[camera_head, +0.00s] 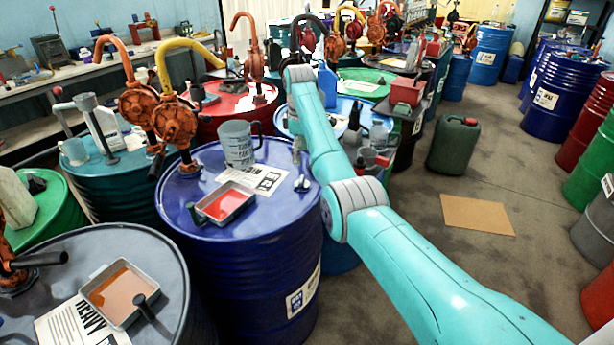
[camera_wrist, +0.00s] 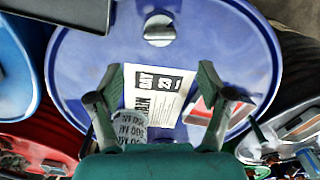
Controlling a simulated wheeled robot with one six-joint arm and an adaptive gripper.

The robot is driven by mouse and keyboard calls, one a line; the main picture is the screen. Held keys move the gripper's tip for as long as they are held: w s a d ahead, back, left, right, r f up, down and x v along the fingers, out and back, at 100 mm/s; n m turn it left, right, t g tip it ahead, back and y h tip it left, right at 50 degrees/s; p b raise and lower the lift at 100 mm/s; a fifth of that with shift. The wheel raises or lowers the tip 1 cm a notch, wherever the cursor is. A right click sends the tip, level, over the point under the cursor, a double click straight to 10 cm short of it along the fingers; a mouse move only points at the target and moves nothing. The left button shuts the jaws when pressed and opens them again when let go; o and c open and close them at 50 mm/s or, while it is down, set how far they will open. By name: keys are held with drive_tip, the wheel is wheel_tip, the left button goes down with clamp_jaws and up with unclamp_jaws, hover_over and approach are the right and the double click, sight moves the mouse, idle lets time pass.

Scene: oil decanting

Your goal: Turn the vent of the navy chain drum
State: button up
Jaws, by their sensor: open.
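The navy drum (camera_head: 262,262) stands in the middle of the head view. Its blue lid (camera_wrist: 90,60) fills much of the wrist view, with a white printed sheet lying on it. A small silver vent (camera_head: 301,184) sits near the lid's right edge. In the wrist view the round grey vent (camera_wrist: 158,28) shows near the top, beyond my fingertips. My gripper (camera_wrist: 158,78) is open above the lid, its two fingers wide apart with the sheet visible between them. It looks apart from the vent. In the head view my gripper is mostly hidden by my arm.
A grey measuring jug (camera_head: 238,143) and a tray of red liquid (camera_head: 225,203) stand on the same lid. The jug (camera_wrist: 128,128) shows beside my left finger. An orange hand pump with a yellow spout (camera_head: 175,120) rises at the lid's left.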

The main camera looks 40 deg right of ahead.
sight(302, 183)
wheel_tip(302, 183, down, 10)
drive_tip(key=shift+r, duration=0.2)
drive_tip(key=c, duration=1.2)
